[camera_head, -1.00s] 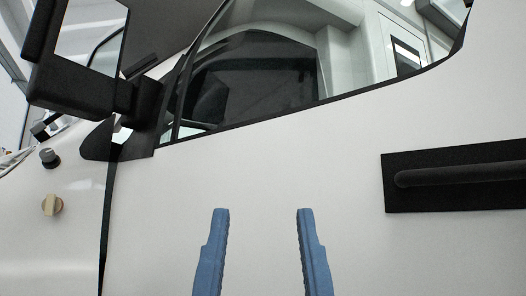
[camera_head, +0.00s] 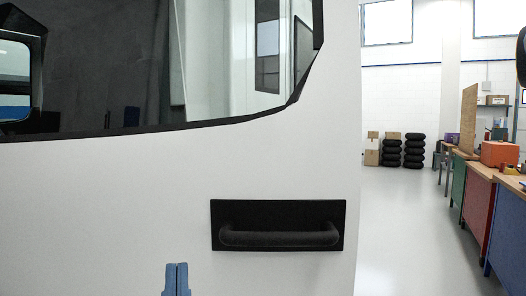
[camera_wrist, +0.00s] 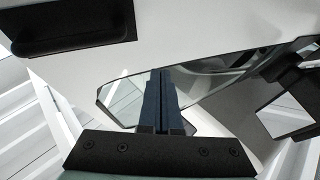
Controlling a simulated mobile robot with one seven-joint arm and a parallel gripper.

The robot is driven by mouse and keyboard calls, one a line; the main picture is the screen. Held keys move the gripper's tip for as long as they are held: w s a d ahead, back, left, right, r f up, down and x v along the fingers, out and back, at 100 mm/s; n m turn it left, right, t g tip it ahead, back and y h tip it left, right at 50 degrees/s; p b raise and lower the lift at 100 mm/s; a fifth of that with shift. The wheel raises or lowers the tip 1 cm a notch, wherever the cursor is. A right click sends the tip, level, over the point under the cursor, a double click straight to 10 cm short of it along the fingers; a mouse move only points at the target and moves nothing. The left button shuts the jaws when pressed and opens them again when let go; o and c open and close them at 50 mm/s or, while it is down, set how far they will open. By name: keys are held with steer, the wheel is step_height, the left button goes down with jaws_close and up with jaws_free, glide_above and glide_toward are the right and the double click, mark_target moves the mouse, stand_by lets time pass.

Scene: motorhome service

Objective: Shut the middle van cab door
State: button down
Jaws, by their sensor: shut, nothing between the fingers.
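The white cab door (camera_head: 130,200) fills the left and middle of the head view, with its window (camera_head: 130,60) above. Its right edge stands out against the workshop; I cannot tell how far the door is open. A black handle (camera_head: 280,238) on a dark plate sits low on the right of the door. My gripper (camera_head: 176,266) is shut and empty, with two blue fingers together, left of and below the handle. The wrist view shows the shut fingers (camera_wrist: 159,78) in front of the window, with the handle (camera_wrist: 65,25) at upper left. I cannot tell whether the fingers touch the door.
Right of the door the grey floor (camera_head: 415,230) is free. Workbenches with drawers (camera_head: 478,205) line the right side. Stacked tyres (camera_head: 414,151) and cardboard boxes (camera_head: 372,150) stand at the back wall. A mirror (camera_wrist: 285,108) shows at right in the wrist view.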

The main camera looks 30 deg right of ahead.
steer(key=d+r+m+g+h+p, duration=0.1)
steer(key=d+r+g+p, duration=0.25)
steer(key=p, duration=0.65)
steer(key=m+g+h+p, duration=0.1)
steer(key=g+h+p, duration=0.15)
steer(key=p, duration=1.25)
glide_toward(271, 203)
steer(key=shift+g+y, duration=0.3)
steer(key=shift+y, duration=0.05)
steer(key=p+x, duration=0.1)
steer(key=x, duration=0.1)
steer(key=r+p+x, duration=0.1)
steer(key=p+x, duration=0.1)
steer(key=x, duration=0.1)
steer(key=shift+w+d, duration=0.1)
steer(key=shift+d, duration=0.05)
steer(key=shift+p+x, duration=0.4)
steer(key=shift+x, duration=0.4)
steer(key=shift+f, duration=0.1)
